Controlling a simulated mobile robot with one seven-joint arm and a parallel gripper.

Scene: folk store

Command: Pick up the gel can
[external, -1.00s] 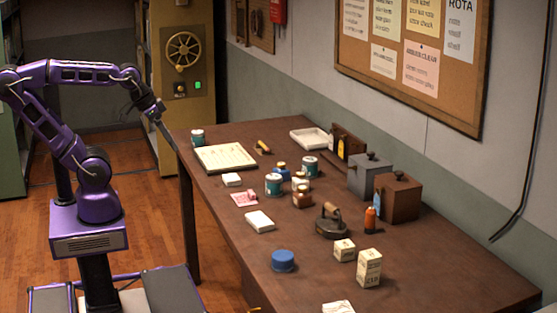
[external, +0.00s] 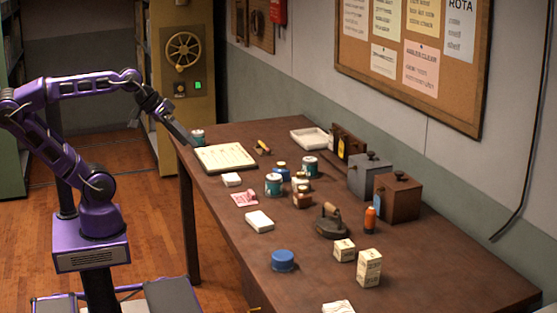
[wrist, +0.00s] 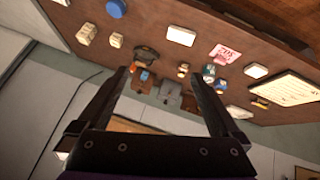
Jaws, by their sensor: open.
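Several cans could be the gel can, and no label is readable. A low blue tin (external: 282,260) sits near the front edge and also shows in the wrist view (wrist: 117,8).
A wall with a noticeboard (external: 410,50) stands behind.

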